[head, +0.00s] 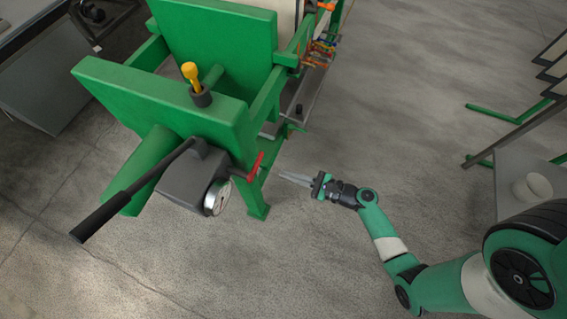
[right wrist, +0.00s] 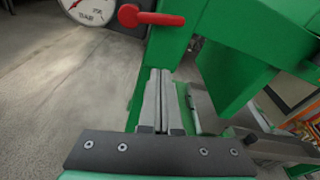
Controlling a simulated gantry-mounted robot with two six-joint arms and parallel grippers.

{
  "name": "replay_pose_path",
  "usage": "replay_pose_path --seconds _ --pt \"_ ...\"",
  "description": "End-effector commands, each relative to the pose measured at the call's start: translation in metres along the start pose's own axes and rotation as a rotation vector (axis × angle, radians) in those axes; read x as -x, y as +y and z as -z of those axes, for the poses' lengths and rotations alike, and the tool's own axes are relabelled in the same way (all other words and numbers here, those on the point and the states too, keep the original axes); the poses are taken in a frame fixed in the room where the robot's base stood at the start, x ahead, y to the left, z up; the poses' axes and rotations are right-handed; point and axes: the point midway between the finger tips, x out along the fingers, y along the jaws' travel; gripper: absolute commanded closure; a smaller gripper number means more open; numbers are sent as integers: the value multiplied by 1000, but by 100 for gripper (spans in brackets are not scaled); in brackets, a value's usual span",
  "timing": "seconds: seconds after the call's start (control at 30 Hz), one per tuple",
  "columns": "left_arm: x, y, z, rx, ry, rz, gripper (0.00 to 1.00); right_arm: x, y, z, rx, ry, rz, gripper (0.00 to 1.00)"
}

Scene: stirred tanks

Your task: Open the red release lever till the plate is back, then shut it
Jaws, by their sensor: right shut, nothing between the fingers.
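The red release lever (head: 255,167) sits on the right side of the dark pump housing (head: 190,180), close to the pressure gauge (head: 217,197). In the right wrist view the lever (right wrist: 150,17) shows near the top, with its round knob at the left. My right gripper (head: 283,176) is shut and empty, a short way to the right of the lever and apart from it. In the right wrist view its fingers (right wrist: 158,75) lie together below the lever. The green plate (head: 222,45) stands behind the green end frame (head: 150,90). My left gripper is not in view.
A long black pump handle (head: 130,193) reaches out to the lower left. A yellow-topped fitting (head: 190,72) stands on the end frame. A grey table (head: 524,180) stands at the right. The concrete floor around my right gripper is clear.

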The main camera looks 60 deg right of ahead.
Motion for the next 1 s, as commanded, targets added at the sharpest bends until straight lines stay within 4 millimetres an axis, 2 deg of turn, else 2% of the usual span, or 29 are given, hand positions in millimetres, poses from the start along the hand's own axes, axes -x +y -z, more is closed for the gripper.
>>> replay_pose_path --seconds 0.4,0.47,0.6,1.0 --pt "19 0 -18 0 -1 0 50 -88 2 -2 3 -5 -4 100" --pt "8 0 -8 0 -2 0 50 -79 0 -20 2 -3 -1 100" --pt "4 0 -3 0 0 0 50 -73 0 -34 1 -2 -1 100" --pt "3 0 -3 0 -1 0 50 -70 0 -38 0 -1 -1 100"
